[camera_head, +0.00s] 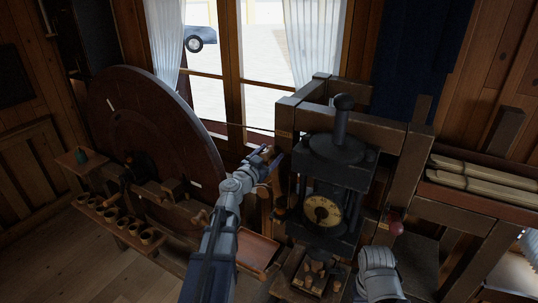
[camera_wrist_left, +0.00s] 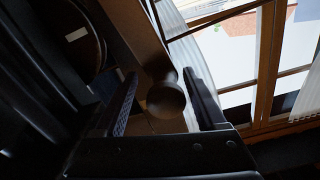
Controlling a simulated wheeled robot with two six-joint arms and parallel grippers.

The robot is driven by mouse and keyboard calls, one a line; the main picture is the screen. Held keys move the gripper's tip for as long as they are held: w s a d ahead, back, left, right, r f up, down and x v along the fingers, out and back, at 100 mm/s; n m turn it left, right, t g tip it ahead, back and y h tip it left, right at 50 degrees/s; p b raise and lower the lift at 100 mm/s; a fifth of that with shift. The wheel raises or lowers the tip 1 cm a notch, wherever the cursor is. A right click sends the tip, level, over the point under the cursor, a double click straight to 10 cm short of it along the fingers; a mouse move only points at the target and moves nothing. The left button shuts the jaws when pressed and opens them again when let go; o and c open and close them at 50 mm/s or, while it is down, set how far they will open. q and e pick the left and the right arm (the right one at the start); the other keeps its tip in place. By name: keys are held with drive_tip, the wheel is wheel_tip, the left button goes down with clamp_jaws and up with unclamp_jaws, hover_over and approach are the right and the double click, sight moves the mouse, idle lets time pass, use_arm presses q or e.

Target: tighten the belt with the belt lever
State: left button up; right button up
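The belt lever shows in the left wrist view as a dark wooden bar with a round knob (camera_wrist_left: 166,101) at its end. My left gripper (camera_wrist_left: 165,105) is open, with one finger on each side of the knob; I cannot tell whether either finger touches it. In the head view my left gripper (camera_head: 267,157) is at the left post of the machine frame and largely hides the lever. The thin dark belt (camera_head: 235,127) runs from the big wheel (camera_head: 150,125) toward the frame. My right gripper is not in view; only part of my right arm shows at the lower right.
The dark machine (camera_head: 337,165) with a round dial (camera_head: 322,211) stands right of my left gripper. A red ball knob (camera_head: 395,222) is at its right. Small cups (camera_head: 125,222) line a shelf at left. A rack of pale rods (camera_head: 485,180) stands at right.

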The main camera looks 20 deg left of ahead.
use_arm(q)
drive_tip(key=shift+a, duration=0.2)
drive_tip(key=s, duration=0.7)
drive_tip(key=shift+s+a, duration=0.25)
drive_tip(key=shift+s, duration=0.15)
